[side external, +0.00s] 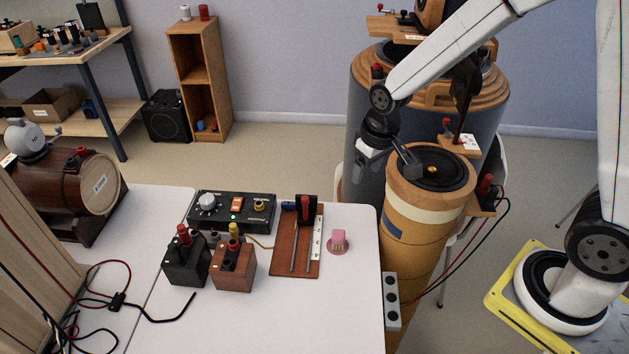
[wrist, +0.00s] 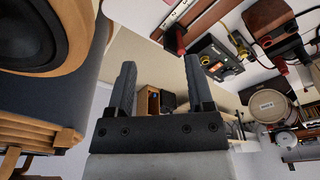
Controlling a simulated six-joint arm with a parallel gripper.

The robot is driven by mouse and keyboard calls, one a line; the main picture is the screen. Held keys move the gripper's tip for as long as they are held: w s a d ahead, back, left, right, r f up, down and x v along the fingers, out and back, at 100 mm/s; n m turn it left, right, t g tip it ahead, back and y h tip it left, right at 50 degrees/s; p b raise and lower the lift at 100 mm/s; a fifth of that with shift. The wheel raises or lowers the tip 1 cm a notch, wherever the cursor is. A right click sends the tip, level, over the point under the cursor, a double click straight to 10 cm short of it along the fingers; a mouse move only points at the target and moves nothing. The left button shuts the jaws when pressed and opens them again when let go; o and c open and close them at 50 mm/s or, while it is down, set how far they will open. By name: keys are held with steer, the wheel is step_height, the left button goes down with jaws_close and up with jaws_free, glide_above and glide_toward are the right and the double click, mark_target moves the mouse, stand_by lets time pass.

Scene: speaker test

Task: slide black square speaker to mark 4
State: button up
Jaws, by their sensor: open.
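A black upright block (side external: 312,206) with a red knob stands at the board's far end. I cannot tell whether it is the black square speaker; a black square speaker-like box (side external: 167,118) also stands on the floor at the back left. My gripper (side external: 408,160) is open and empty, right of and above the table, beside the tall speaker column. Its fingers also show apart in the wrist view (wrist: 159,82), with the board (wrist: 197,27) at the upper right.
A control box (side external: 250,211), a black block (side external: 180,268) and a brown block (side external: 233,270) stand left of the board. A pink piece (side external: 339,239) sits just right of it. The speaker column (side external: 425,205) rises close by my gripper. The table's front right is clear.

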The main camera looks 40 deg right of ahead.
steer(key=w+a+f+g, duration=0.15)
steer(key=w+f, duration=0.25)
steer(key=w, duration=0.6)
glide_above(305, 198)
step_height(305, 198, down, 5)
steer(key=shift+f, duration=0.15)
steer(key=shift+f, duration=0.1)
steer(key=shift+f, duration=3.8)
steer(key=shift+c, duration=0.2)
jaws_close()
